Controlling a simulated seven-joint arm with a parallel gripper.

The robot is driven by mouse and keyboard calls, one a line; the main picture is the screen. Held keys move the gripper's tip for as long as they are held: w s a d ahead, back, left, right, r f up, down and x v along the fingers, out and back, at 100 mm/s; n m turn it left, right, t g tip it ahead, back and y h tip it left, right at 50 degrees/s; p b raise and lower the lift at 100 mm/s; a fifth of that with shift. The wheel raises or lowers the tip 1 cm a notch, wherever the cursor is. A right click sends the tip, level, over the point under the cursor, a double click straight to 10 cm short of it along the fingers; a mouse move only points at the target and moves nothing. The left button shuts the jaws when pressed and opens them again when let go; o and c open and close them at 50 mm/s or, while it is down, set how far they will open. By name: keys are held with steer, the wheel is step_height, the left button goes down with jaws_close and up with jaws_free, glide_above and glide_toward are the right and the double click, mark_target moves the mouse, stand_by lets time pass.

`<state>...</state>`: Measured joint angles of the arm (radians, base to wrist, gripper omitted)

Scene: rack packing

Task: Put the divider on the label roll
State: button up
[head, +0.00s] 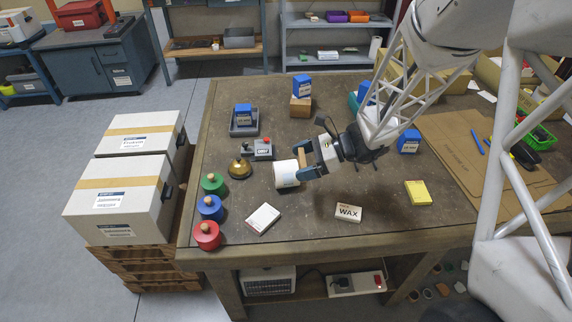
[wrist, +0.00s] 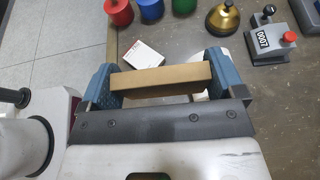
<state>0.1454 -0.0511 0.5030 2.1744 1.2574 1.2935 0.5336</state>
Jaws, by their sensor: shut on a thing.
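My gripper (head: 308,158) is shut on the divider, a tan flat bar (head: 302,158). In the wrist view the divider (wrist: 160,79) spans between the two blue fingers of my gripper (wrist: 160,82). The label roll (head: 285,176), a white cylinder, is on the table just left of and below the held divider in the head view. Whether the divider touches the roll cannot be told. In the wrist view the roll is mostly hidden behind the divider and the right finger.
Red (head: 207,235), blue (head: 210,207) and green (head: 213,183) knobbed weights line the table's left edge. A white box (head: 263,219) and WAX box (head: 348,213) lie in front.

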steer(key=s, duration=0.7)
steer(key=shift+s+a, duration=0.3)
steer(key=shift+s, duration=0.1)
steer(key=shift+w, duration=0.1)
glide_above(286, 164)
steer(key=shift+f, duration=0.8)
steer(key=shift+f, duration=1.75)
steer(key=shift+f, duration=0.1)
steer(key=o, duration=0.6)
steer(key=shift+o, duration=0.2)
